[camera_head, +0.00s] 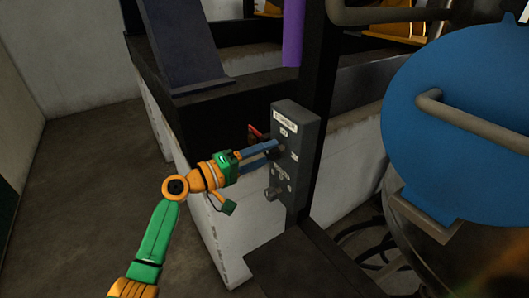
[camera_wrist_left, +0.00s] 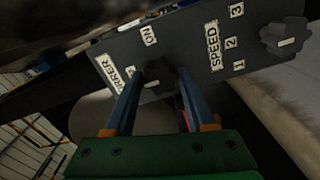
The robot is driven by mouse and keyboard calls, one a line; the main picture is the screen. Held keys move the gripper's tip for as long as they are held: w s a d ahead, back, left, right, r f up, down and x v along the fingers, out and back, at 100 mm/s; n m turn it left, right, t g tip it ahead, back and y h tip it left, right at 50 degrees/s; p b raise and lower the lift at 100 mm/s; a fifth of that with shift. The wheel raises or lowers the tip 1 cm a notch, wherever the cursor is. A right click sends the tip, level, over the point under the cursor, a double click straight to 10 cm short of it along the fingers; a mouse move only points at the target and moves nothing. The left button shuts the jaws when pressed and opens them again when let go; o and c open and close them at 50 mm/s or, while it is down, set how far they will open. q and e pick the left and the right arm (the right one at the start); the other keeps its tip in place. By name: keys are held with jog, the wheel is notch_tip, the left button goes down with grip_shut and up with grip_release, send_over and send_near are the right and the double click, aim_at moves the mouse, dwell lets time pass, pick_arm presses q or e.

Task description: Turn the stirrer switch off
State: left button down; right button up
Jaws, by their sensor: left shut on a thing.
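The grey control box (camera_head: 297,115) is fixed to a dark post, with a stirrer label at its top. In the left wrist view its panel (camera_wrist_left: 190,48) shows an ON mark and a SPEED scale. The dark stirrer switch (camera_wrist_left: 158,76) sits between my left gripper's blue fingers, partly hidden by them. My left gripper (camera_head: 277,148) reaches the upper part of the box from the left and is shut on this switch. Which mark the switch points at is hard to tell. The speed knob (camera_wrist_left: 285,38) is apart from the fingers. My right gripper is not in view.
A large blue lid (camera_head: 455,85) with a grey handle stands close on the right. A purple pipe (camera_head: 293,32) hangs above the box. A low white wall (camera_head: 215,235) lies under and behind my left gripper. The floor (camera_head: 75,190) at left is clear.

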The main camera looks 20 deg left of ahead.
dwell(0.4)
pick_arm(q)
jog(key=shift+c, duration=1.2)
grip_release()
jog(key=b+v, duration=0.3)
jog(key=v, duration=0.4)
